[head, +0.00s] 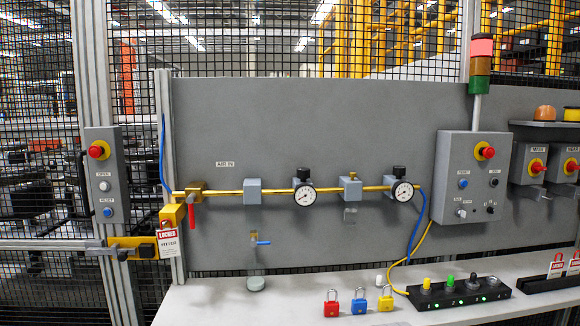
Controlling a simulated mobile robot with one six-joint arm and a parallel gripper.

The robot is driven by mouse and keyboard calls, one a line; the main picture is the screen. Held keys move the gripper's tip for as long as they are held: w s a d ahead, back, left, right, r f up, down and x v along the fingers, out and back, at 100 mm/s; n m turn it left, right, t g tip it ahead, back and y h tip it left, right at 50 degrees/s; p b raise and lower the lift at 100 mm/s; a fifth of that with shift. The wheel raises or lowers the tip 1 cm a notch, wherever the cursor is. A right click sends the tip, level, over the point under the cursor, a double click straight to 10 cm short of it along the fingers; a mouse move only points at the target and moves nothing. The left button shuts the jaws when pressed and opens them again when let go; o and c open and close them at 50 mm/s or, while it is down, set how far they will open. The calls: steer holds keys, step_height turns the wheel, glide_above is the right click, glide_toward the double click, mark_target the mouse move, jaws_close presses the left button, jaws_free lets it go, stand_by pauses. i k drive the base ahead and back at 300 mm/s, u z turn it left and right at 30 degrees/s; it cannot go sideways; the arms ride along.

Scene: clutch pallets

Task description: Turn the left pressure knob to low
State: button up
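The left pressure knob (303,172) is a small black cap on top of a regulator on the brass air pipe (274,190). A round white gauge (305,195) sits right below it; its needle is too small to read. A second black knob (399,171) stands to the right, above another gauge (403,192). No low marking can be made out near the left knob, so its setting cannot be told. My gripper is not in view.
A grey panel backs the pipe. A red-handled valve (190,205) and a locked yellow latch (170,216) are left. A grey control box (470,180) stands right. Padlocks (358,301) and a black button strip (458,293) lie on the shelf (240,305). Space before the knobs looks clear.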

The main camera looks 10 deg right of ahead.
mark_target(303, 173)
steer(key=u, duration=0.05)
steer(key=i, duration=1)
steer(key=z, duration=0.05)
